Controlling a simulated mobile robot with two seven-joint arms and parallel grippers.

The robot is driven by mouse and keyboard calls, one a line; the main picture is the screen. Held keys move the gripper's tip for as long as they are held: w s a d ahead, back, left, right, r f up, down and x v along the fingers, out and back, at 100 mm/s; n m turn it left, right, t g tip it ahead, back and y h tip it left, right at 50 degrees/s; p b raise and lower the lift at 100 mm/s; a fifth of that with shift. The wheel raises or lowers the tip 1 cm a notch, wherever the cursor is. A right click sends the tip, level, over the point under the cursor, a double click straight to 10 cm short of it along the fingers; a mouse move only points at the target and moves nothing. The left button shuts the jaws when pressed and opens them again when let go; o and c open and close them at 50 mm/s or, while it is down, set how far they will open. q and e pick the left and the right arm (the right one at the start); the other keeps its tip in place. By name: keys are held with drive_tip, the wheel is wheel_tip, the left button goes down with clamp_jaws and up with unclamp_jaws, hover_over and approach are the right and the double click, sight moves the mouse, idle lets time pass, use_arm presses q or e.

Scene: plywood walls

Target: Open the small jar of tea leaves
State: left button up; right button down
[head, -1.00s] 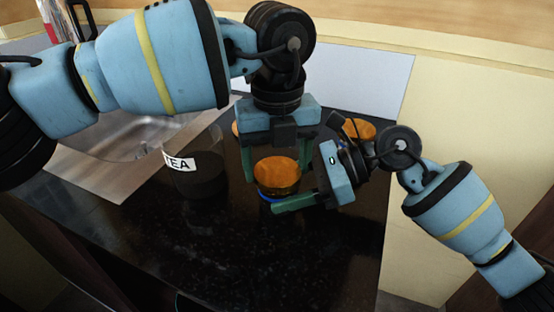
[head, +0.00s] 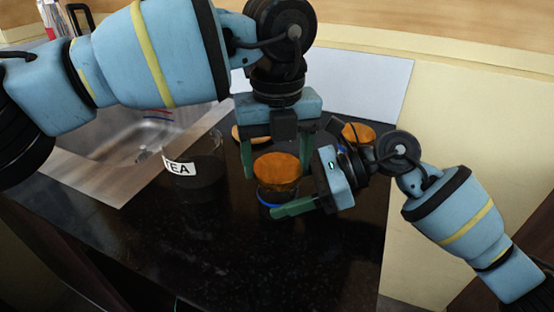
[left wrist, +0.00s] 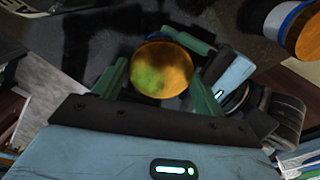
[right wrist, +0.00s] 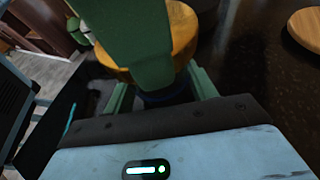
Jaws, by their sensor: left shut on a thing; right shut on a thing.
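A small jar with a blue band (head: 268,203) is on the dark counter in the head view, its body largely hidden by my right gripper. Its round wooden lid (head: 277,172) also shows in the left wrist view (left wrist: 162,68) and right wrist view (right wrist: 184,35). My left gripper (head: 277,160) reaches down from above, shut on the lid with one finger on each side. My right gripper (head: 283,205) comes in from the right, lower down, shut on the jar body. The lid sits higher than the blue band; I cannot tell whether it is fully clear of the rim.
A larger clear jar labelled TEA (head: 195,178) with dark contents stands open to the left. A wooden disc (head: 238,134) lies behind my left gripper. Another wooden-lidded jar (head: 358,132) stands at the back right. A steel sink (head: 120,165) is at the left. The front counter is clear.

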sight(277, 167)
use_arm(q)
drive_tip(key=shift+r, duration=0.3)
drive_tip(key=shift+r, duration=1.95)
use_arm(e)
drive_tip(key=shift+c, duration=2)
unclamp_jaws()
use_arm(q)
drive_tip(key=shift+f+b, duration=0.6)
drive_tip(key=shift+f, duration=0.35)
use_arm(e)
drive_tip(key=v, duration=1.2)
